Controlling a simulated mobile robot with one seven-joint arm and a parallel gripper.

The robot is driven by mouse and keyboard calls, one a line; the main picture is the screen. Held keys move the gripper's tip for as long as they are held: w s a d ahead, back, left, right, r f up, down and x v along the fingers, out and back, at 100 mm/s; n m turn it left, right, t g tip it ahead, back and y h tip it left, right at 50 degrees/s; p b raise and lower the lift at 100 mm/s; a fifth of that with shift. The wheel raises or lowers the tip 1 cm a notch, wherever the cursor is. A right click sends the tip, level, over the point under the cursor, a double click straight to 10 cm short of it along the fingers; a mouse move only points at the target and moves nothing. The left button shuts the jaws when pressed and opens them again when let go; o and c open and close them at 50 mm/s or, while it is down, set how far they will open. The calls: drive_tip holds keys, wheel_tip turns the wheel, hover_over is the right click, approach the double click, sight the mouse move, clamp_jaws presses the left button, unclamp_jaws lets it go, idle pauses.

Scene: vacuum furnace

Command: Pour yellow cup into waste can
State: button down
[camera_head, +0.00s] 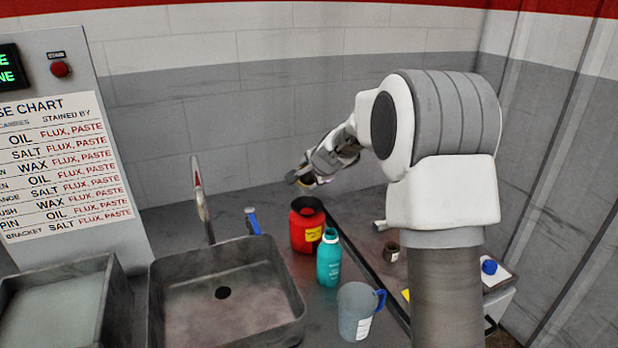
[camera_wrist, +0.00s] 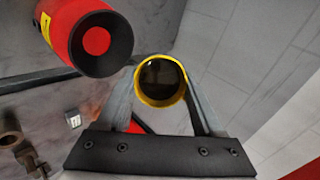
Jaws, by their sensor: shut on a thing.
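My gripper (camera_head: 303,178) is shut on the yellow cup (camera_wrist: 139,90) and holds it in the air. In the wrist view the gripper's fingers (camera_wrist: 160,88) sit on either side of the cup, and I look into its round mouth, which has a dark inside. In the head view the cup is mostly hidden by the gripper. The red waste can (camera_head: 305,233), with a yellow label and a dark mouth, stands on the counter below the gripper. It also shows in the wrist view (camera_wrist: 62,22), upper left of the cup and apart from it.
A teal bottle (camera_head: 329,262) stands against the front right of the can. A grey jug (camera_head: 353,318) with a blue handle stands nearer. A sink (camera_head: 225,290) with a tap (camera_head: 202,205) lies to the left. A small brown jar (camera_head: 391,252) stands to the right.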

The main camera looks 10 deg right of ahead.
drive_tip(key=shift+s+a+r+n+t+h+b, duration=0.2)
drive_tip(key=shift+t+b, duration=0.7)
drive_tip(key=shift+b, duration=3.5)
drive_tip(key=shift+s+d+r+n+t+h+b, duration=0.2)
drive_tip(key=shift+t+b, duration=0.7)
drive_tip(key=shift+b, duration=3.5)
